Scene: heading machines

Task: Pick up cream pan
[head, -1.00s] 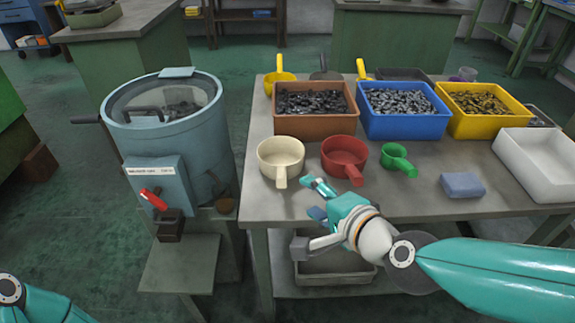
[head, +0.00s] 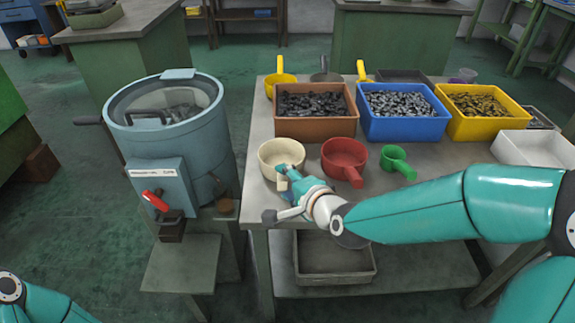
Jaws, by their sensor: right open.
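The cream pan (head: 281,152) stands upright on the front left of the table, its handle toward the front edge. My right gripper (head: 285,176) is at the pan's handle, and its fingers and wrist hide most of that handle. The gripper is open; I cannot tell whether it touches the handle. Of my left arm only a teal link shows at the lower left; its gripper is out of view.
A red pan (head: 344,159) and a green scoop (head: 397,161) stand to the right of the cream pan. Behind are a brown bin (head: 314,128), a blue bin (head: 404,127) and a yellow bin (head: 490,125). A blue-grey drum machine (head: 172,145) stands left of the table (head: 258,205).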

